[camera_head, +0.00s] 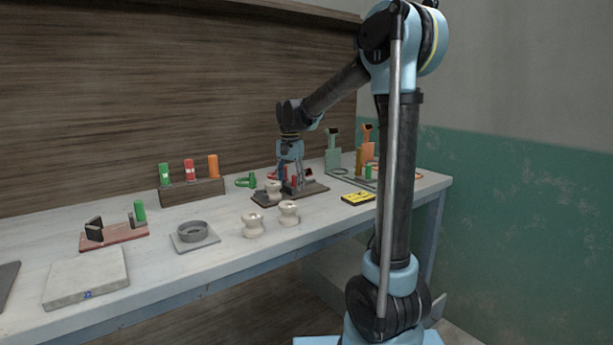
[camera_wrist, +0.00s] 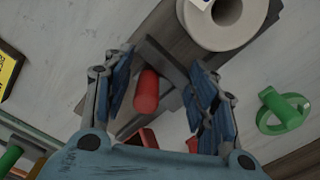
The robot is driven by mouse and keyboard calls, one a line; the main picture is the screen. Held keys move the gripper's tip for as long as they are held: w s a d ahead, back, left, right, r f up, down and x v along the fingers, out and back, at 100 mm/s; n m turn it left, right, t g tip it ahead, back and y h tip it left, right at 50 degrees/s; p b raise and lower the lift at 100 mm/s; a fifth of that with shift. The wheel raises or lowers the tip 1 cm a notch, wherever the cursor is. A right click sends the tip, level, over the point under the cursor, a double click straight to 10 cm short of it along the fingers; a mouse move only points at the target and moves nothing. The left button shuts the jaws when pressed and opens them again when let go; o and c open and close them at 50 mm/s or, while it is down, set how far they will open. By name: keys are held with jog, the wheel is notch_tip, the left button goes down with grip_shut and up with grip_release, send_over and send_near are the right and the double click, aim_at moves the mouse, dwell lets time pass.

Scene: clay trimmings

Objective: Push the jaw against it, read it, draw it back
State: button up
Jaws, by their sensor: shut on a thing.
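My gripper (camera_head: 293,182) points down over a dark gauge (camera_head: 312,192) on the bench. In the wrist view my fingers (camera_wrist: 165,92) stand either side of the red handle (camera_wrist: 147,92) of its sliding jaw and are shut on it. The dark grey jaw (camera_wrist: 168,62) lies between the handle and a pale spool (camera_wrist: 212,28). The spool is seated at the gauge's other end, and it shows in the head view (camera_head: 273,188) left of my gripper. I cannot tell whether jaw and spool touch. The gauge's reading is not legible.
Two pale spools (camera_head: 253,226) (camera_head: 288,213) stand in front. A yellow card (camera_head: 358,197) lies right. A grey dish (camera_head: 193,232) and another gauge (camera_head: 114,236) are left.

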jog(key=o, duration=1.3)
jog(key=shift+s+d, duration=0.1)
jog(key=shift+s, duration=0.05)
jog(key=shift+c, duration=0.2)
jog(key=shift+r, duration=0.1)
notch_tip(320, 180, up, 7)
